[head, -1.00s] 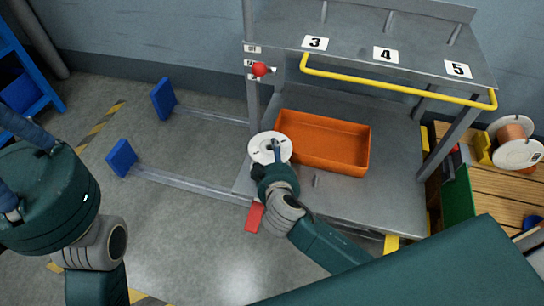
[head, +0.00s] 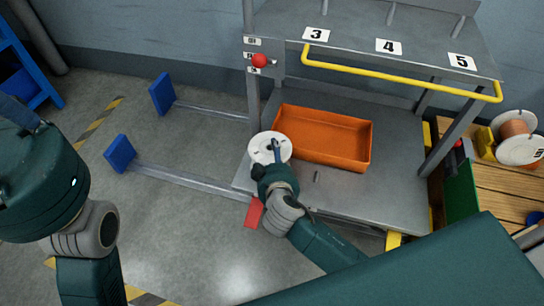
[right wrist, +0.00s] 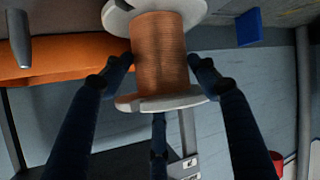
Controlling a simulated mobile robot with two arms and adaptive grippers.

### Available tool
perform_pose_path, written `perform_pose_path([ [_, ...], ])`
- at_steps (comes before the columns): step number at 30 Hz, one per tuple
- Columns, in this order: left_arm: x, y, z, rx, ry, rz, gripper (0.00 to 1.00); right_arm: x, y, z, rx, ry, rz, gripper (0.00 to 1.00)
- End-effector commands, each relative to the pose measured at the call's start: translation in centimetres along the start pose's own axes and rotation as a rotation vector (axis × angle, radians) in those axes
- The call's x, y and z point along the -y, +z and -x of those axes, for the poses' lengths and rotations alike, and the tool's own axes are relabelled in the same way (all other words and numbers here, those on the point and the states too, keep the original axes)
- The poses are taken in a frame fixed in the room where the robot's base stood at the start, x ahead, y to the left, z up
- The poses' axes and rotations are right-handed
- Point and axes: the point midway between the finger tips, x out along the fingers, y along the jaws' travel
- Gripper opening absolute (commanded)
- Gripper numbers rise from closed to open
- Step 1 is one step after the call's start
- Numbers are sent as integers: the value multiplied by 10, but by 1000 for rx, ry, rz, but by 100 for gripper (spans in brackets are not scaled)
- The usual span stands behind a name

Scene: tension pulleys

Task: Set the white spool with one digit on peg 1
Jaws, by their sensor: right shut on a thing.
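My right gripper (head: 274,166) is shut on a white spool (head: 268,147) wound with copper wire, above the left front of the grey lower shelf (head: 392,200). In the right wrist view the fingers press both sides of the copper winding of this spool (right wrist: 160,55), between its white flanges. Small dark marks on its upper flange are too small to read. A short grey peg (head: 317,176) stands on the lower shelf, right of the gripper; its number cannot be read. My left gripper (head: 22,112) is cut off at the left edge, its fingertips mostly hidden.
An orange bin (head: 325,137) sits on the lower shelf just right of the spool. The upper shelf has labels 3, 4 and 5 and a yellow rail (head: 400,74). A red knob (head: 260,61) is on the left post. Another copper spool (head: 516,137) lies at the right.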

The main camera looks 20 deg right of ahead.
Motion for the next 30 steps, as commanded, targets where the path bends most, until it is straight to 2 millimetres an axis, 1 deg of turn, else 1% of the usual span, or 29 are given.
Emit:
perform_pose_path([
  [10, 1, -2, -4, -21, -5, -1, 0, 1, 1, -2, -4, 1, -1, 4],
  [17, 1, -2, -4, -20, -5, -1, 0, 1, 1, -2, -4, 0, -1, 4],
  [25, 0, 0, -1, -12, -2, -2, 0, 4, 8, -4, -3, -1, -2, 4],
  [30, -1, 1, -2, -11, 5, -3, 0, 4, 10, -5, -1, -1, -1, 4],
])
